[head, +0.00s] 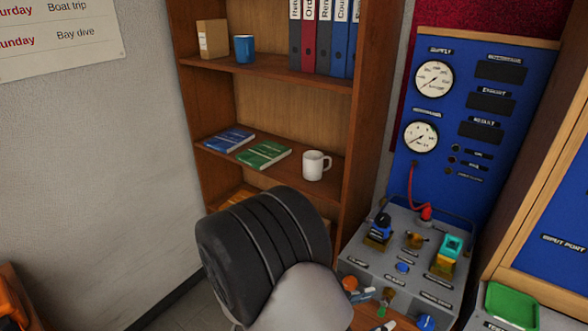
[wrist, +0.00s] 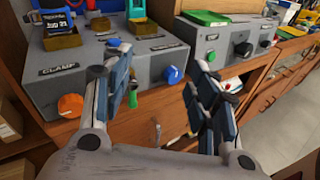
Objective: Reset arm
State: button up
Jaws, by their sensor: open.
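My gripper (wrist: 160,62) is open in the wrist view, with its two padded fingers spread apart and nothing between them. It is in front of the grey bench box (wrist: 120,75), which has a "CLAMP" label, an orange knob (wrist: 71,106) and a blue knob (wrist: 175,75). In the head view my black and grey arm link rises in the lower middle, before the shelf. The grey bench box (head: 350,262) stands to the right of my arm there.
A wooden bookcase (head: 184,120) holds binders, books, a white mug (head: 314,165) and a blue cup (head: 244,48). The blue gauge panel (head: 440,130) stands behind the bench. A green tray (head: 512,305) is at the lower right. Wooden drawers (wrist: 140,120) lie below the boxes.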

jog(key=s+d+r+m+g+y, duration=0.55)
jog(key=s+r+m+g, duration=0.2)
jog(key=s+m, duration=0.4)
jog(key=s+a+r+m+t+y, duration=0.3)
jog(key=a+r+m+t+y, duration=0.3)
jog(key=m+y, duration=0.3)
jog(key=shift+s+a+r+y, duration=0.2)
jog(key=shift+a+r+y, duration=0.15)
jog(key=shift+a+r, duration=0.5)
jog(key=shift+d, duration=0.1)
jog(key=shift+c, duration=0.5)
